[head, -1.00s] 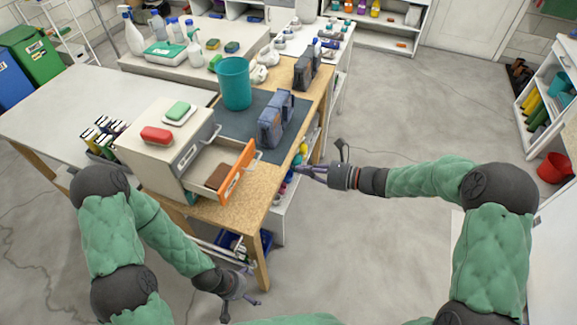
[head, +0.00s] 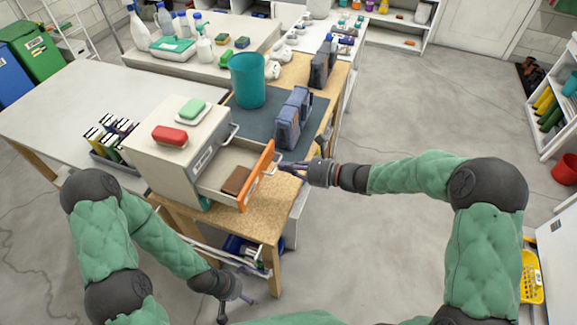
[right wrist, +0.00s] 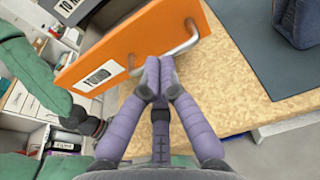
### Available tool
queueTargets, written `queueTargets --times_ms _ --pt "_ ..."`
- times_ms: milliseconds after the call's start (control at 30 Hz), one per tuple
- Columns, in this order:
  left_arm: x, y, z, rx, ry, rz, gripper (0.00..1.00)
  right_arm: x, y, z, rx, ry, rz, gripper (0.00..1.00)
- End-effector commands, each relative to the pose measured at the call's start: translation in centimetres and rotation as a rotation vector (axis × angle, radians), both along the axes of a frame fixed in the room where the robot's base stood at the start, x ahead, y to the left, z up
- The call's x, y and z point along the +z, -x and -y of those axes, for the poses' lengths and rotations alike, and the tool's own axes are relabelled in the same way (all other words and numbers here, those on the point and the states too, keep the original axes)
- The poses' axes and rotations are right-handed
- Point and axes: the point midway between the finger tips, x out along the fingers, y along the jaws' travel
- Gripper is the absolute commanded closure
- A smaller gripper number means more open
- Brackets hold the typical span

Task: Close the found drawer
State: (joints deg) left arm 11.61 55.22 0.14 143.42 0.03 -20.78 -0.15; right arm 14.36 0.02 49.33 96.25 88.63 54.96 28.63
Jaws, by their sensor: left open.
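A small white drawer cabinet (head: 165,178) stands on the wooden table's near end. Its lower drawer (head: 221,190) is pulled out, with an orange front (head: 258,172) and a brown block (head: 237,180) inside. My right gripper (head: 282,167) is at the outer side of the orange front, by its metal handle. In the right wrist view its purple fingers (right wrist: 158,72) are drawn together in front of the handle (right wrist: 178,48); I cannot tell whether they touch it. My left gripper (head: 236,300) is open and empty, low in front of the table, away from the drawer.
A red item (head: 170,136) and a green item on a dish (head: 192,108) lie on the cabinet top. The floor to the right is open.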

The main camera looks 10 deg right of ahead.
Motion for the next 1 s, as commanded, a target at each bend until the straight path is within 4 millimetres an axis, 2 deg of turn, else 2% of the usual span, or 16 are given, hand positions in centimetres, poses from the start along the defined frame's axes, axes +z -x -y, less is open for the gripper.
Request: queueTargets --times_ms 267,367,467,800,1000 --pt "0.0 0.0 0.0 0.0 0.0 0.0 0.0 0.0 0.0 -0.1 0.0 0.0 0.0 1.0" --pt "0.0 0.0 0.0 0.0 0.0 0.0 0.0 0.0 -0.5 -0.9 0.002 0.0 0.002 1.0" --pt "-0.1 0.0 0.0 0.0 0.0 0.0 0.0 0.0 -1.4 -2.6 0.005 0.0 0.001 1.0" --pt "-0.8 0.0 0.0 0.0 0.0 0.0 0.0 -0.1 -5.8 -10.2 0.005 0.0 0.001 1.0" --pt "-1.1 0.0 0.0 0.0 0.0 0.0 0.0 -0.1 -7.0 -12.3 0.002 0.0 0.0 1.0"
